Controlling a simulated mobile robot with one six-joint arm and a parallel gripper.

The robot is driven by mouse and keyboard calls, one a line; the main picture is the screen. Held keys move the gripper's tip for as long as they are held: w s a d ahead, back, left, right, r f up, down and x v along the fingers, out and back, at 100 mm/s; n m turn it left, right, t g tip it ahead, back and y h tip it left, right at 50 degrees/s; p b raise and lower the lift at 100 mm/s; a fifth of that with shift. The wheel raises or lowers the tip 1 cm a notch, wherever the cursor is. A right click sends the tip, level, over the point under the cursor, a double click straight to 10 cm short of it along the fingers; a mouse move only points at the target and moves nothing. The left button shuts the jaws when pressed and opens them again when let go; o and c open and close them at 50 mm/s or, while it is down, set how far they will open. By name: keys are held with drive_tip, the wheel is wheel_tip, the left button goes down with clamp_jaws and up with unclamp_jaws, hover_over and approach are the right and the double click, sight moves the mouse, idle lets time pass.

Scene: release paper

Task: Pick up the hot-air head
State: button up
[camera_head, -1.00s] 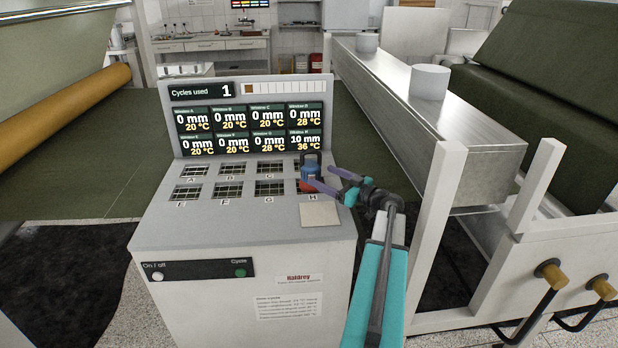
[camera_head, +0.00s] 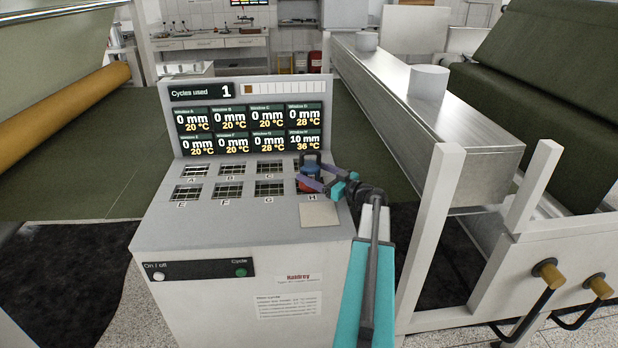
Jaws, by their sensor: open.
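The hot-air head (camera_head: 311,160) is a small blue and red device standing upright at window H, at the right end of the window rows on the grey machine top. My gripper (camera_head: 306,178) is open, with its purple fingers at the head's lower body. The fingers cover part of the head and of window H. I cannot tell whether either finger touches the head.
The test machine (camera_head: 230,222) has a display panel (camera_head: 248,130) behind the windows. A bare pale square plate (camera_head: 320,214) lies in front of window H. A white frame post (camera_head: 433,220) and a long metal beam (camera_head: 450,130) stand close to the right of my arm.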

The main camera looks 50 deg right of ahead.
sight(315, 166)
drive_tip(key=shift+c, duration=0.3)
drive_tip(key=c, duration=1.8)
drive_tip(key=shift+r, duration=0.1)
clamp_jaws()
drive_tip(key=shift+r, duration=0.15)
drive_tip(key=shift+r+b, duration=0.3)
drive_tip(key=shift+r, duration=1.35)
drive_tip(key=s+a, duration=0.3)
drive_tip(key=s, duration=0.1)
drive_tip(key=s+a+b, duration=0.1)
drive_tip(key=s+a, duration=0.2)
drive_tip(key=s, duration=0.1)
drive_tip(key=s+a+b, duration=0.1)
drive_tip(key=s+a, duration=0.3)
drive_tip(key=shift+w+r+p, duration=0.1)
drive_tip(key=shift+r+p, duration=0.05)
drive_tip(key=shift+p, duration=0.45)
drive_tip(key=shift+d+p, duration=0.1)
drive_tip(key=shift+p, duration=0.25)
